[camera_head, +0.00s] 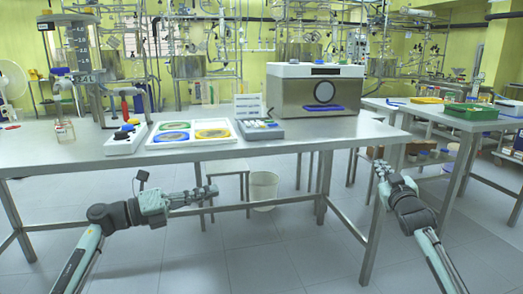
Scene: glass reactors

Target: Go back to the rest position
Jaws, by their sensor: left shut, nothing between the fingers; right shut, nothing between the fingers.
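My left gripper (207,193) is in front of the table's front edge, below the tabletop level in the picture. It points to the right, and its fingers are together with nothing between them. My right gripper (381,168) is at the right end of the table, in front of a table leg, with its fingers pointing up and away. It is shut and holds nothing. Both grippers appear clear of the objects on the table.
The steel table (60,152) carries a glass reactor (84,55), a white tray (187,147) with coloured rings, a keypad device (259,129) and a steel oven-like box (318,91). A white bin (263,188) stands beneath. A second table (420,112) is at right. Open floor lies between my arms.

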